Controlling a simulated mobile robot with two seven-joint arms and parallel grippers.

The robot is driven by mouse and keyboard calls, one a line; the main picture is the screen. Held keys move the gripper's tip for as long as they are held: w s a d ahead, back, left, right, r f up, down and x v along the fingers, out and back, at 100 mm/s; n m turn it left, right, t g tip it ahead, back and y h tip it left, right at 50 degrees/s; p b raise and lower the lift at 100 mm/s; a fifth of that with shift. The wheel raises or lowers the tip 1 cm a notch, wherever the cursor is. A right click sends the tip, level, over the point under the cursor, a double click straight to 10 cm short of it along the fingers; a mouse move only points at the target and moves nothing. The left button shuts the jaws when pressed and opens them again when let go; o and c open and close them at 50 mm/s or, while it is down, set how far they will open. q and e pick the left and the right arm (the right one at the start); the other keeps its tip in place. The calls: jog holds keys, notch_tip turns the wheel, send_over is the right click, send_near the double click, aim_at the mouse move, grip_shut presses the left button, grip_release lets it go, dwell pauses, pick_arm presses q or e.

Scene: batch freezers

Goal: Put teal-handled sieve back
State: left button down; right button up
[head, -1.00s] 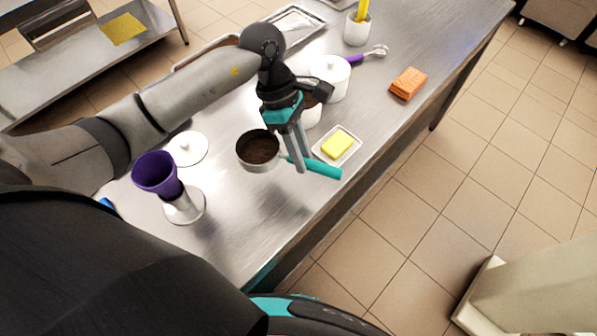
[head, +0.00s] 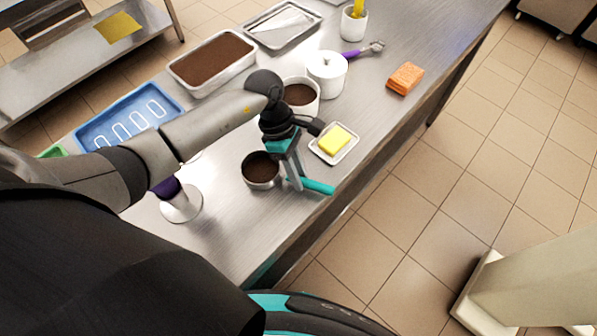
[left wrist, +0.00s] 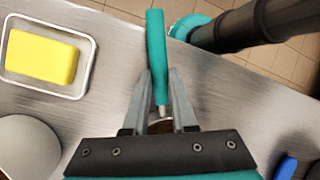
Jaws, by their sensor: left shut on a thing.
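The teal-handled sieve (head: 260,170) has a round metal cup with dark brown contents and a teal handle (head: 319,187) pointing right. My left gripper (head: 297,187) is shut on the sieve near where the handle meets the cup. The sieve is low over the steel table (head: 225,220), near its front edge; I cannot tell whether it touches the top. In the left wrist view the teal handle (left wrist: 156,55) stands out between the two fingers (left wrist: 161,95), and the cup is mostly hidden by the gripper body. My right gripper is not in view.
A dish with a yellow block (head: 333,141) lies close beyond the gripper. An open white pot with brown contents (head: 300,95), a white lidded pot (head: 327,73), an orange sponge (head: 405,78), a purple-handled tool (head: 362,49), a brown-filled tray (head: 212,62) and a blue tray (head: 130,115) stand around.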

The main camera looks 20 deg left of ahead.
pick_arm(q)
jog(key=c, duration=0.7)
grip_release()
jog(key=v, duration=1.2)
jog(key=shift+r, duration=0.1)
